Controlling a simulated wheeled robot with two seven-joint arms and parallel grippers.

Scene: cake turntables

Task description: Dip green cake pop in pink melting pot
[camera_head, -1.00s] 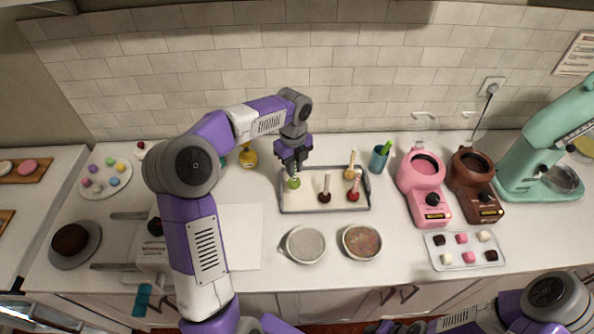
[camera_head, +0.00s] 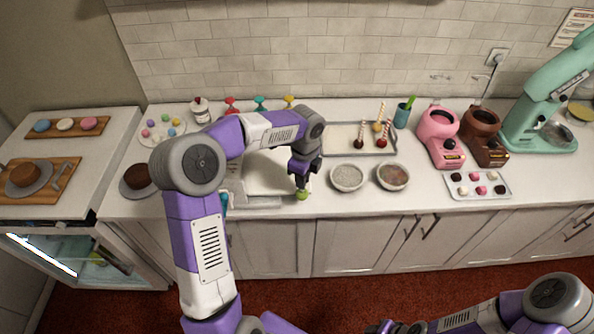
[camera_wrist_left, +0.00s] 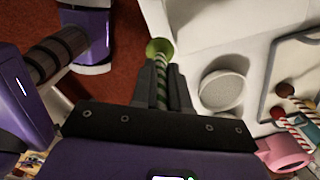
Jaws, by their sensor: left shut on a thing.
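My left gripper (camera_head: 302,182) is shut on the striped stick (camera_wrist_left: 160,88) of the green cake pop. The green ball (camera_head: 302,195) points down near the counter's front edge, left of a bowl of pale sprinkles; in the left wrist view the ball (camera_wrist_left: 159,47) is clear of the fingertips, with red floor behind it. The pink melting pot (camera_head: 439,124) stands on the counter well to the right of the gripper, its round top opening facing up. Part of my right arm shows at the lower right; its fingers are out of frame.
A tray (camera_head: 338,127) holds other cake pops behind two sprinkle bowls (camera_head: 347,177) (camera_head: 392,176). A teal cup (camera_head: 402,116) stands left of the pink pot. A brown melting pot (camera_head: 483,137) and mint mixer (camera_head: 540,120) stand right, with a sweets tray (camera_head: 479,184) in front.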

